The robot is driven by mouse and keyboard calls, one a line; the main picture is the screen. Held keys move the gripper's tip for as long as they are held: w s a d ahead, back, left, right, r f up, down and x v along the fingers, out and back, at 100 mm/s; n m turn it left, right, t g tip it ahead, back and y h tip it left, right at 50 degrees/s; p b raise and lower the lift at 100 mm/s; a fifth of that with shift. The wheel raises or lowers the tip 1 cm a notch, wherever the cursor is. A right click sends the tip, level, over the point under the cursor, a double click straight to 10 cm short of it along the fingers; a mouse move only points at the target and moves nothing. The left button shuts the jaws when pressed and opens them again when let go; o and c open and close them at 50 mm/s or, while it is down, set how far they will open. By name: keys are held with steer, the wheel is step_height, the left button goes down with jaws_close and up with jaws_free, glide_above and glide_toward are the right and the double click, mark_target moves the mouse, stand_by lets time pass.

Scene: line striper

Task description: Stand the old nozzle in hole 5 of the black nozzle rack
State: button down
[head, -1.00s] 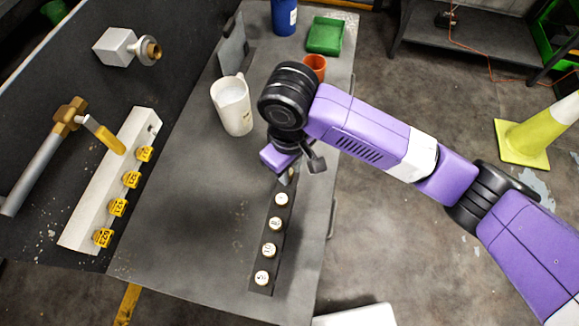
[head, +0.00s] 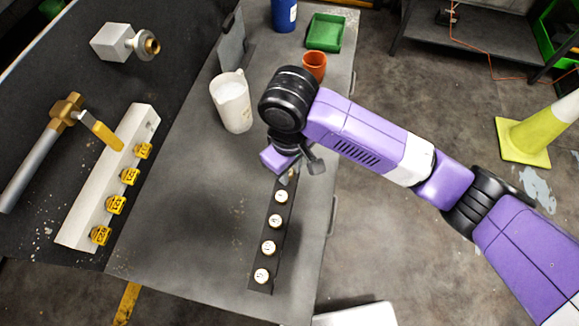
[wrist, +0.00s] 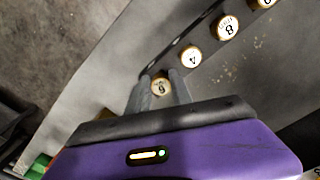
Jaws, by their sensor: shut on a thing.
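The black nozzle rack (head: 272,234) is a dark strip along the right side of the grey bench, with several white-capped nozzles standing in a row in it. My gripper (head: 289,177) is at the far end of that row, mostly hidden under my wrist.
A white jug (head: 235,104), orange cup (head: 314,66), green tray (head: 325,32) and blue bottle (head: 284,15) stand farther back. Mid-bench is clear.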

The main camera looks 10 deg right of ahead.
steer(key=shift+f, duration=0.55)
steer(key=c, duration=0.7)
jaws_free()
steer(key=shift+c, duration=0.2)
steer(key=shift+r, duration=0.1)
step_height(320, 180, up, 5)
steer(key=p, duration=0.4)
steer(key=shift+r+p, duration=0.4)
steer(key=shift+r, duration=0.55)
